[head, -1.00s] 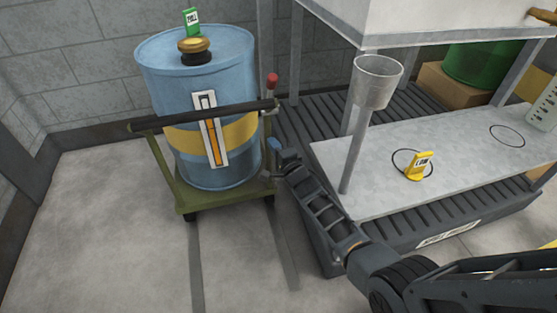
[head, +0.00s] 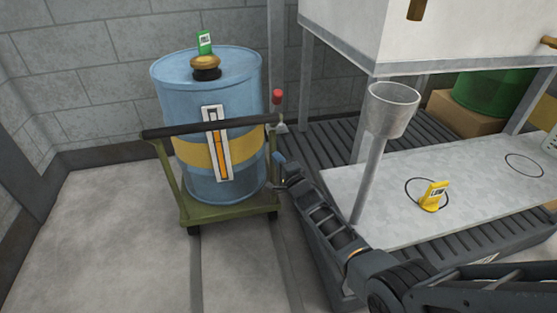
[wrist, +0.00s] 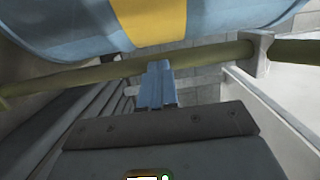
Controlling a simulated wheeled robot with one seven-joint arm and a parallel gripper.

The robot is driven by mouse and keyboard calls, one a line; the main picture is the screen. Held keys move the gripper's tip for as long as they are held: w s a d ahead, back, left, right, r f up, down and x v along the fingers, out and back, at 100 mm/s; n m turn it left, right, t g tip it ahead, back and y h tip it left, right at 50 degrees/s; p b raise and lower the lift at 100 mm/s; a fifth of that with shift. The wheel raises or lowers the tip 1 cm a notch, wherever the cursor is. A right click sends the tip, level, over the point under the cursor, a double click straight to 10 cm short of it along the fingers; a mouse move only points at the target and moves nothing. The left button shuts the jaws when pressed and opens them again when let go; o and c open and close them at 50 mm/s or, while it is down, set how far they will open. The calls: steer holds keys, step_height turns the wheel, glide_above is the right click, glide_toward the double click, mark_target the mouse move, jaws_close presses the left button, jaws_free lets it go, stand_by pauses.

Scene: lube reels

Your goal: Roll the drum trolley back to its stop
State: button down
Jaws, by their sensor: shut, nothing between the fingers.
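The drum trolley (head: 228,209) has an olive frame and a dark push bar (head: 205,127). It carries a blue drum (head: 175,95) with a yellow band, a gauge strip and a brass cap. My gripper (head: 279,158) is shut and empty at the trolley's right side, low beside the drum. In the wrist view its closed blue-grey fingers (wrist: 156,84) point at an olive bar (wrist: 90,76) below the drum (wrist: 60,30). I cannot tell whether they touch it. The stop is not clearly visible.
A red-knobbed lever (head: 278,97) stands at the trolley's right rear. A metal bench (head: 350,190) with a funnel post (head: 392,105) and a yellow tag (head: 433,196) is close on the right. Two dark floor tracks run forward from the trolley. The left floor is clear.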

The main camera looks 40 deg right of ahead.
steer(key=s+a+n+y+p, duration=0.1)
steer(key=s+a+n, duration=0.2)
steer(key=s+a, duration=0.65)
steer(key=s+a+r+n+g+y+p, duration=0.15)
steer(key=s+a+n, duration=0.25)
steer(key=s, duration=1)
steer(key=s+a+n+p, duration=0.25)
steer(key=s+a, duration=0.45)
steer(key=s, duration=0.5)
steer(key=s+a+r+n+g+y, duration=0.1)
steer(key=s+a+r+n+y, duration=0.25)
steer(key=s+r+n, duration=1.2)
step_height(320, 180, up, 31)
steer(key=s+m+h+p, duration=0.1)
steer(key=s+m+p, duration=0.1)
steer(key=p, duration=2.3)
steer(key=shift+s+a+m+p, duration=0.25)
steer(key=shift+a+m+p, duration=0.05)
steer(key=shift+m, duration=0.6)
